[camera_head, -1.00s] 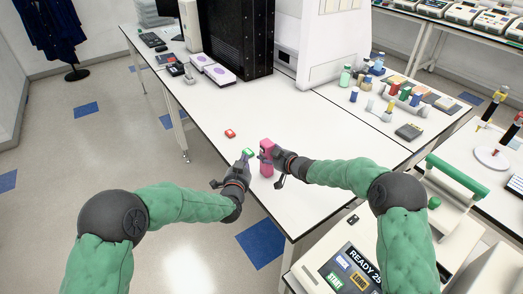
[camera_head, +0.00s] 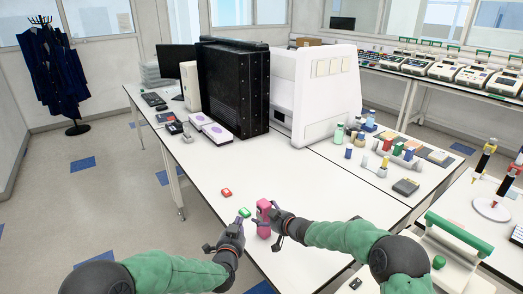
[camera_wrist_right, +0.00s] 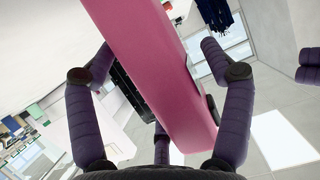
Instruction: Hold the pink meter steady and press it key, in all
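The pink meter (camera_head: 264,209) stands upright near the front edge of the white table. My right gripper (camera_head: 270,216) is at the meter from the right, its dark fingers overlapping it in the head view. In the right wrist view the pink body (camera_wrist_right: 150,65) fills the middle, with a finger on either side and a third partly hidden behind it; a gap shows beside the right finger, so a firm hold is unclear. My left gripper (camera_head: 237,224) is just left of the meter, apart from it; its finger opening is too small to tell. The meter's key cannot be made out.
A small green item (camera_head: 244,212) lies by my left gripper's tips, and a red one (camera_head: 226,192) farther back. A black cabinet (camera_head: 233,88) and a white machine (camera_head: 318,95) stand behind. Bottles and boxes crowd the right; the table's middle is clear.

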